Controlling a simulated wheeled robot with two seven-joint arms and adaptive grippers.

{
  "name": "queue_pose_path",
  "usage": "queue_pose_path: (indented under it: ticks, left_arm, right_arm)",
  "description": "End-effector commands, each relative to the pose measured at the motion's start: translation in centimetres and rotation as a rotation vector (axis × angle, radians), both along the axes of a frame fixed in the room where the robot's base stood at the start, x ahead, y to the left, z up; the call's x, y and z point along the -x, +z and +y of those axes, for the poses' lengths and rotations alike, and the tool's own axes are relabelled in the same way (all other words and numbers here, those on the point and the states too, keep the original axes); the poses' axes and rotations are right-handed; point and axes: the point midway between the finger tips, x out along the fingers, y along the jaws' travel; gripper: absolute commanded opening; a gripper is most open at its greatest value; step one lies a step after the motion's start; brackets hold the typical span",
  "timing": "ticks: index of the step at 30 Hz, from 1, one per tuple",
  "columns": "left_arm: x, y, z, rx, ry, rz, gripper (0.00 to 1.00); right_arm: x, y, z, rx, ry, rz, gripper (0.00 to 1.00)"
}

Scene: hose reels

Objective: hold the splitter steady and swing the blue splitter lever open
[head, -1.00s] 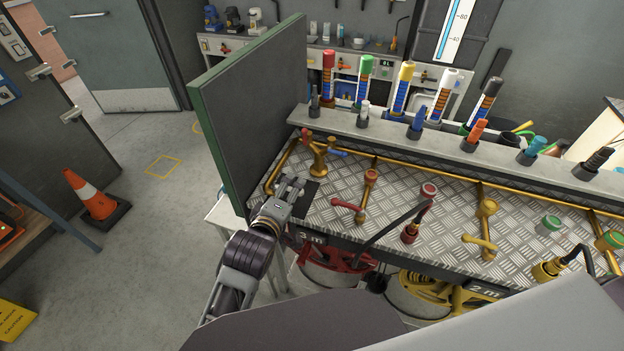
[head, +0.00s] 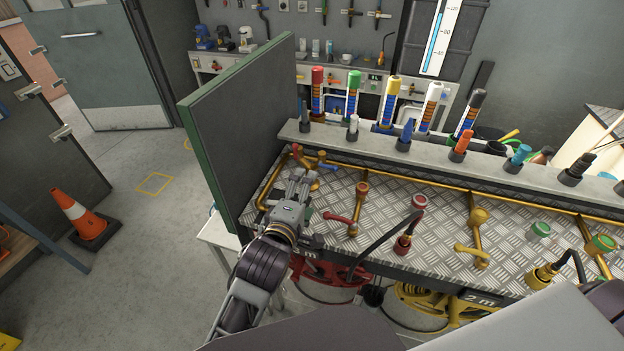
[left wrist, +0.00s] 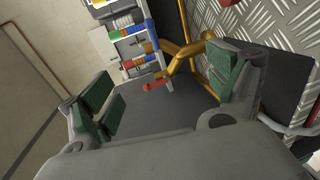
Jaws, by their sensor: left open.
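The brass splitter (head: 313,160) stands at the far left end of the tread-plate bench, by the green-edged panel. A red lever (head: 297,150) is on its left side and the blue splitter lever (head: 328,166) points out to the right. My left gripper (head: 303,176) is open and just in front of the splitter, partly covering its base. In the left wrist view the splitter (left wrist: 187,52) and its red lever (left wrist: 155,84) show beyond and between the open green-padded fingers (left wrist: 160,88). I cannot make out the blue lever there. My right gripper is out of view.
The upright green-edged panel (head: 240,125) closes off the left side. A brass tap with a red lever (head: 352,214) stands to the right of my gripper. A ledge (head: 340,143) with coloured nozzles runs behind. Hose reels hang below the bench.

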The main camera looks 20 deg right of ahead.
Motion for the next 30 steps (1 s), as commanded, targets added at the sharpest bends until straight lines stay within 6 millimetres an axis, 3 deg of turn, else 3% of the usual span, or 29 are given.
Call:
queue_pose_path:
  ticks: [30]
  left_arm:
    - [-6.4,-1.5,-4.3,-0.002,0.0,-0.001,0.9]
  right_arm:
    - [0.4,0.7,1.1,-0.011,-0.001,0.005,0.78]
